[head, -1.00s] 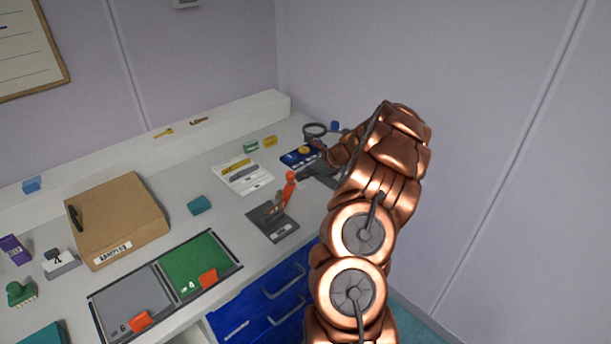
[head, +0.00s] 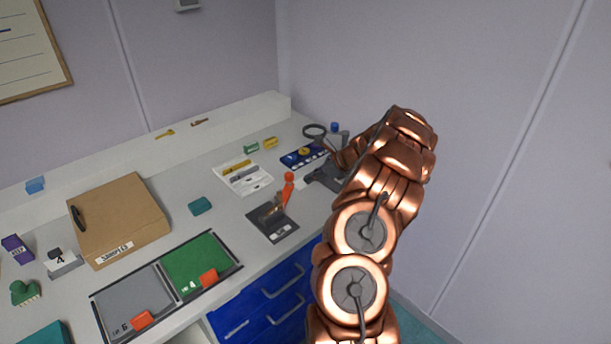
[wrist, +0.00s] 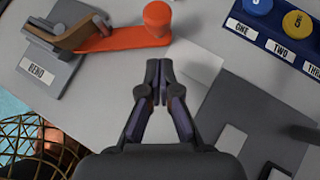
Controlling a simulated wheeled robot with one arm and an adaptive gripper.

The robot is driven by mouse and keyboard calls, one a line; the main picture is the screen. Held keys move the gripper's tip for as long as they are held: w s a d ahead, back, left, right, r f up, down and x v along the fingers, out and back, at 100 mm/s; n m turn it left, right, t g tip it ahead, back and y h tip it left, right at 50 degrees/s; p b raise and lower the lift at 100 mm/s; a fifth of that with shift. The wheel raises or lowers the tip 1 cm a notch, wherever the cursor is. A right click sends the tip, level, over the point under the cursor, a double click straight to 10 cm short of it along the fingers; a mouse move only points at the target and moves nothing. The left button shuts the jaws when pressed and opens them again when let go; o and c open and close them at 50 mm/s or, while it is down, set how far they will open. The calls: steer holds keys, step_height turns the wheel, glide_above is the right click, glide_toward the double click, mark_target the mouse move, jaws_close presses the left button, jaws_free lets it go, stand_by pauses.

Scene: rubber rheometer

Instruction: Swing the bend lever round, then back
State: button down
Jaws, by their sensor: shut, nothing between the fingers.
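The bend lever (head: 288,187) is an orange-red arm with a rounded knob, mounted on a grey plate (head: 287,231) on the counter. In the wrist view the lever (wrist: 128,38) reaches right from a brown pivot piece on the plate marked BEND (wrist: 37,72). Its knob (wrist: 157,15) is at the far end. My gripper (wrist: 158,64) is shut and empty, its fingertips a little below the knob in the picture and apparently apart from it. In the head view my gripper (head: 318,178) is dark, small and partly behind my arm.
A blue strip with round buttons marked ONE and TWO (wrist: 278,40) lies to the right. A white sheet (head: 246,178), a magnifier (head: 314,131) and small blocks lie behind. A cardboard box (head: 118,218) and green and grey trays (head: 196,262) are to the left.

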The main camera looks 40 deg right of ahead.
steer(key=b+v, duration=0.3)
steer(key=v, duration=0.7)
steer(key=shift+s, duration=0.3)
steer(key=shift+d, duration=0.1)
stand_by(0.4)
